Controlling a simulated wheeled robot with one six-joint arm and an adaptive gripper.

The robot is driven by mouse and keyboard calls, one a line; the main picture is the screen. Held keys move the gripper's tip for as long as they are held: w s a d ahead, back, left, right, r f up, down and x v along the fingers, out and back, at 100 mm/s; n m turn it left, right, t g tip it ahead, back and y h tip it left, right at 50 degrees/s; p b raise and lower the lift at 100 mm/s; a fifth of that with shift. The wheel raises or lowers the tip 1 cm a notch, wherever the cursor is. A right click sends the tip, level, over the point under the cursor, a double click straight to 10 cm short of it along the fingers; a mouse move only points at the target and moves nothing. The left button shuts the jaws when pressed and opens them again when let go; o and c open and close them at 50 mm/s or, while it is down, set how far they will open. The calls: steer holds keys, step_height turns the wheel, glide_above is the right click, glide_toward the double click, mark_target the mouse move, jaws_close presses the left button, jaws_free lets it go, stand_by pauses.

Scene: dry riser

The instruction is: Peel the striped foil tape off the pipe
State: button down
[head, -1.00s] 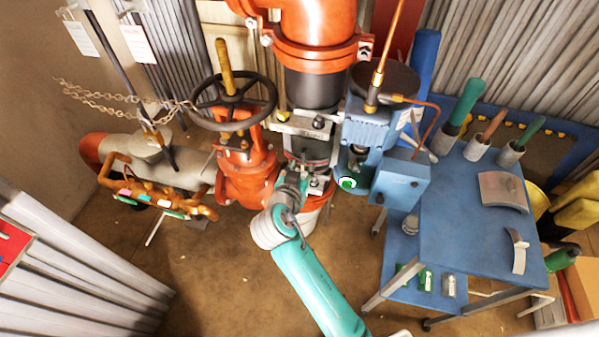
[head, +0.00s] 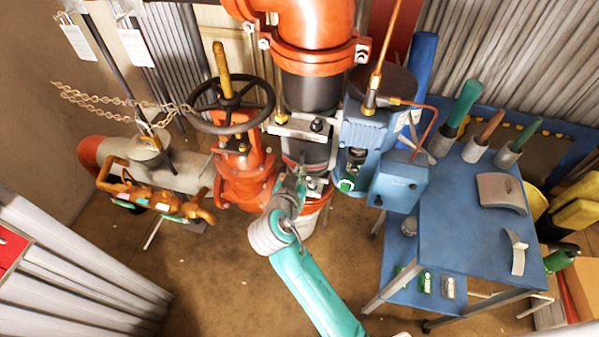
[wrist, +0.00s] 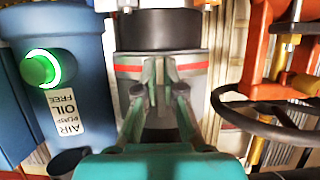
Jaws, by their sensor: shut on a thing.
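The striped foil tape (wrist: 192,67) is a pale band with a red stripe around the grey pipe (wrist: 203,95), below a black collar in the wrist view. My gripper (wrist: 161,72) reaches the front of this band and is shut on the tape there. The fingers hide the middle of the band. In the head view my gripper (head: 300,178) is at the pipe between the orange valve and the blue pump. The tape (head: 290,159) shows there only as a thin reddish line, and the fingertips are hard to make out.
The blue pump (head: 366,130) with a lit green button stands close beside the pipe. The orange valve (head: 243,175) with its dark handwheel (head: 262,93) is on the other side. A blue cart (head: 465,240) stands right.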

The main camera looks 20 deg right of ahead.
steer(key=shift+s+a, duration=0.1)
steer(key=shift+s, duration=0.05)
steer(key=s+a, duration=0.4)
steer(key=s, duration=0.2)
steer(key=shift+s+a, duration=0.25)
steer(key=shift+a, duration=0.1)
stand_by(0.5)
stand_by(0.5)
